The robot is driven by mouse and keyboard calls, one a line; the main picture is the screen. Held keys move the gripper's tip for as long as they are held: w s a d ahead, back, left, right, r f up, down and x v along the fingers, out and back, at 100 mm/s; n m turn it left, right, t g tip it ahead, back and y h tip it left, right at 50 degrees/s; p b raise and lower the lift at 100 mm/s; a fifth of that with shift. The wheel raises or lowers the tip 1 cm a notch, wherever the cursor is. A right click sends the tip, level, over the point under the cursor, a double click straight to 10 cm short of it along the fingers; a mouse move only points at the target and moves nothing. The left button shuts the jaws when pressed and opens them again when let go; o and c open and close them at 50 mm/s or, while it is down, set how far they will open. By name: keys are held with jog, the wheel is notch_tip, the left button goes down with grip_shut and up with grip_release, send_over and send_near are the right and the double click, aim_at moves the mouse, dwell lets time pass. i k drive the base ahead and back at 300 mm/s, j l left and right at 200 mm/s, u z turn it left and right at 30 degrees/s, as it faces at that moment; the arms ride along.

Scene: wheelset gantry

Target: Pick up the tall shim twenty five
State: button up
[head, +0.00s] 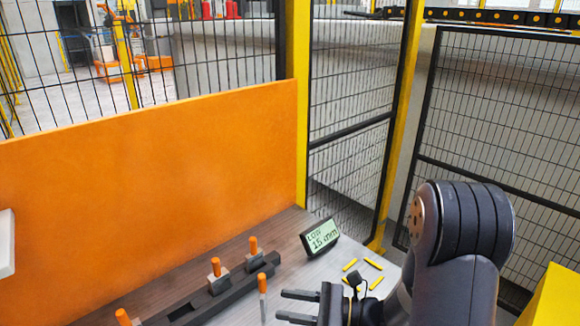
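Several grey blocks with orange pegs on top show at the bottom of the head view. One orange-topped piece (214,277) and another (254,257) stand in a long dark rack (239,279). A third (123,317) is cut by the bottom edge. A slim grey piece with an orange top (263,290) stands in front of the rack. No size marks are readable, so I cannot tell which is the tall shim twenty five. My gripper (281,306) is open, its two dark fingers pointing left, apart from the slim piece and to its right. Nothing shows between the fingers.
A small display (321,237) reads "LOW 15 mm" on the table behind. Several yellow sticks (361,272) lie to the right, partly near my arm. An orange panel (150,180) walls the table's back left. Mesh fencing with yellow posts (401,110) stands behind.

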aim_at(219, 282)
jog(key=z, duration=1.35)
jog(key=u, duration=2.5)
jog(key=k+j, duration=0.05)
